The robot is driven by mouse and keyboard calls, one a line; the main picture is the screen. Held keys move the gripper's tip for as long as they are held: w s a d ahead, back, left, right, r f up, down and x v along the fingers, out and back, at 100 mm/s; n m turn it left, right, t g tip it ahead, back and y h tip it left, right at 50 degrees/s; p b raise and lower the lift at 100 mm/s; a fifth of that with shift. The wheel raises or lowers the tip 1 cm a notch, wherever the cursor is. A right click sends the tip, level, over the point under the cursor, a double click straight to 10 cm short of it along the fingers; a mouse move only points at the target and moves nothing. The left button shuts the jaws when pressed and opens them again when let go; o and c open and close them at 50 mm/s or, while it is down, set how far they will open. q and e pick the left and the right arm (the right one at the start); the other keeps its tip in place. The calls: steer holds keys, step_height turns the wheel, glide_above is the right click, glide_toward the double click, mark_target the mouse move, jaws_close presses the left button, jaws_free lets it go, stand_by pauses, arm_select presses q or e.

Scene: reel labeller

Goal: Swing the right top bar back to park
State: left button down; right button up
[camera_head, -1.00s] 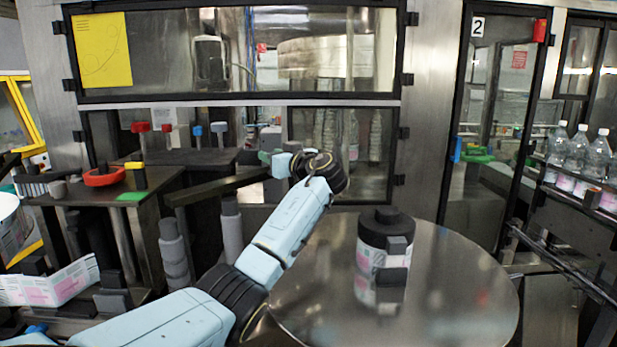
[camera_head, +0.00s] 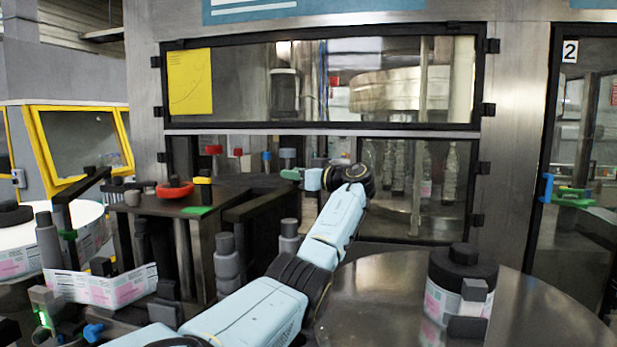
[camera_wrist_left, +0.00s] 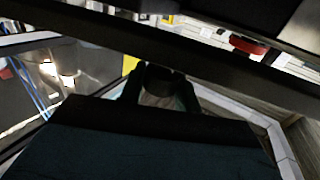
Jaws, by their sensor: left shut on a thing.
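In the head view the right top bar (camera_head: 262,206) is a long dark bar. It runs from above a grey post at the front towards the machine, at the right of the dark side table. My left gripper (camera_head: 293,175) is at the bar's far end. In the left wrist view the gripper fingers (camera_wrist_left: 158,92) are closed around a dark round piece, which looks like the bar's knob (camera_wrist_left: 158,76). A dark bar (camera_wrist_left: 160,45) crosses that view. The exact contact is hidden in shadow. My right gripper is out of view.
A side table with a red ring (camera_head: 175,189) and green pad (camera_head: 197,210) stands left of the bar. Stacked grey posts (camera_head: 228,265) stand below it. A round steel turntable (camera_head: 385,290) carries a dark-topped labelled reel (camera_head: 459,285) at right. The glazed machine front stands behind.

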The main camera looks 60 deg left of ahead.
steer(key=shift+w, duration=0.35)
arm_select(q)
steer(key=c, duration=1.1)
jaws_free()
steer(key=shift+s+a, duration=0.15)
steer(key=shift+o, duration=0.2)
steer(key=b+v, duration=0.2)
steer(key=v, duration=1.1)
steer(key=shift+d, duration=0.25)
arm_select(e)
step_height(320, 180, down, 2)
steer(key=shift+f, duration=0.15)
arm_select(q)
steer(key=shift+r, duration=0.1)
